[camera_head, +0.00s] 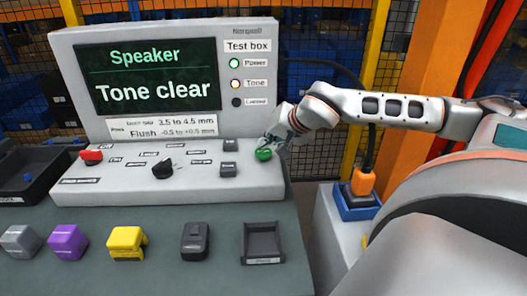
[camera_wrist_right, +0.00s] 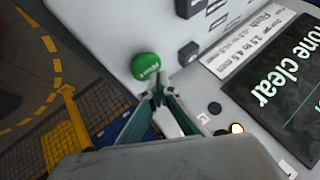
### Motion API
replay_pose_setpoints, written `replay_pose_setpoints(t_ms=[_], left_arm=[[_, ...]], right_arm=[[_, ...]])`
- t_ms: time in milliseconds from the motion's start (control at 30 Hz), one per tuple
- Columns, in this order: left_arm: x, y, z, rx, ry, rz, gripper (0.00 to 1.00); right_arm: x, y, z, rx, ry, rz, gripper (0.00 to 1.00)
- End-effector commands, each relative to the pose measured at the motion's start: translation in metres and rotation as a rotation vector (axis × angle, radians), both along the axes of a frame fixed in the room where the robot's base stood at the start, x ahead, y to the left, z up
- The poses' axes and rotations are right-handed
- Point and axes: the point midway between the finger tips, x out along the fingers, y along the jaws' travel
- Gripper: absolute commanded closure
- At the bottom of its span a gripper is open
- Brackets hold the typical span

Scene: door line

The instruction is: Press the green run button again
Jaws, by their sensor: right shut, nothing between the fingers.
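The green run button (camera_head: 264,154) is at the right end of the test box's sloped panel (camera_head: 200,182). In the right wrist view the green button (camera_wrist_right: 146,67) is round, with small pale lettering. My right gripper (camera_head: 282,140) is shut and empty, its fingertips beside the button. In the wrist view the fingertips (camera_wrist_right: 160,88) lie just past the button's edge; I cannot tell whether they touch it. The test box screen (camera_head: 155,76) reads "Speaker" and "Tone clear". The Power lamp (camera_head: 234,63) is lit green and the Tone lamp (camera_head: 235,84) pale yellow. My left gripper is not in view.
A red switch (camera_head: 91,157), a black knob (camera_head: 162,168) and dark buttons (camera_head: 229,169) sit on the panel. Grey, purple, yellow and black parts and a small dark tray (camera_head: 262,243) stand in front. An orange plug (camera_head: 362,181) sits in a blue holder at right.

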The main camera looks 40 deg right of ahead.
Motion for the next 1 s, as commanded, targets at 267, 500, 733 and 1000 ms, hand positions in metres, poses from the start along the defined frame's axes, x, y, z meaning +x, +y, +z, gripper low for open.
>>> replay_pose_setpoints(t_ms=[267, 500, 733, 1000], left_arm=[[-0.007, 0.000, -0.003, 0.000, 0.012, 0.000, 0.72], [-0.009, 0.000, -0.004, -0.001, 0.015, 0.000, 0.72], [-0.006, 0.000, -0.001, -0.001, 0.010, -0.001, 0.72], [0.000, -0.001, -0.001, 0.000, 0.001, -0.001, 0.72]], right_arm=[[0.000, 0.000, 0.004, 0.001, -0.001, 0.000, 1.00], [0.001, 0.000, 0.012, -0.001, -0.003, 0.000, 1.00], [0.000, 0.000, 0.033, -0.002, -0.004, 0.000, 1.00], [0.000, 0.000, 0.053, -0.002, -0.003, 0.000, 1.00]])
